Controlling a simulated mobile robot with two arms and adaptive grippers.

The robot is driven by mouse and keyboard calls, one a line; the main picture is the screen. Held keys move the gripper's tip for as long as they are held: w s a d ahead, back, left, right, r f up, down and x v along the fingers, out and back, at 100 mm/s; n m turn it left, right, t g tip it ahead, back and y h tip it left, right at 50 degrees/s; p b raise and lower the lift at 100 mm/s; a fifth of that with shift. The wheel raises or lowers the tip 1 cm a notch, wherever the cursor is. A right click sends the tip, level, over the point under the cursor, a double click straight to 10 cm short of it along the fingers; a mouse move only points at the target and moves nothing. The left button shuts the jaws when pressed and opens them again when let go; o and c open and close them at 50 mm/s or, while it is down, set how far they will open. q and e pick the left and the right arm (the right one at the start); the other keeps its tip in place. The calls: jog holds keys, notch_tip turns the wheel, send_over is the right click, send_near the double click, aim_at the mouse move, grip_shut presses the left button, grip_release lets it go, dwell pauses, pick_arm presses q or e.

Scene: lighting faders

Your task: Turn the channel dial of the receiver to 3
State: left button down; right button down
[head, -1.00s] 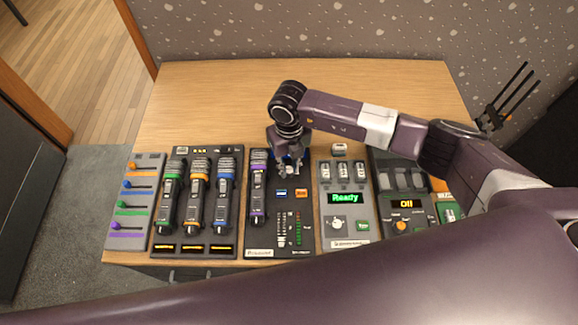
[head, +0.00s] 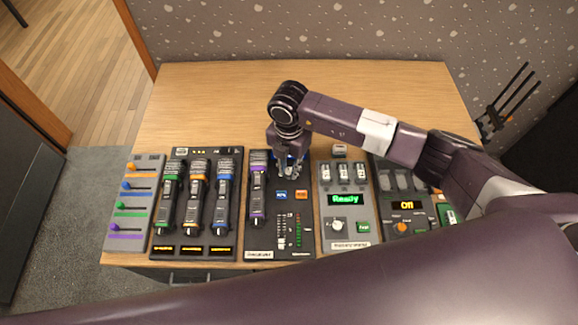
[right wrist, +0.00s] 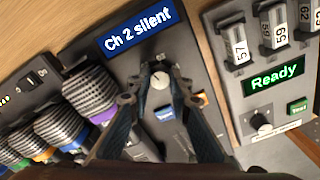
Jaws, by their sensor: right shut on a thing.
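The receiver (head: 262,238) is a dark panel with a blue display (right wrist: 138,31) that reads "Ch 2 silent" in the right wrist view. Its channel dial (right wrist: 159,80) is a small round pale knob below the display. My right gripper (right wrist: 161,77) is shut on the dial, with one finger on each side. In the head view my right gripper (head: 290,172) comes down over the upper part of the receiver and hides the dial and most of the display. My left gripper is not in view.
Blue (head: 281,194) and orange (head: 301,194) buttons lie below the dial. A charger with several microphones (head: 195,190) is to the left; a grey "Ready" unit (head: 345,215) is to the right. The desk behind is clear.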

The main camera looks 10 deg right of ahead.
aim_at(289, 171)
jog(key=m, duration=0.4)
jog(key=shift+r+m+p, duration=0.1)
jog(key=shift+m+p, duration=0.2)
jog(key=shift+p, duration=0.1)
jog(key=m+p, duration=0.1)
jog(key=m, duration=0.3)
jog(key=shift+m, duration=0.3)
jog(key=c, duration=1.8)
grip_release()
jog(key=shift+o, duration=0.2)
notch_tip(289, 171, up, 12)
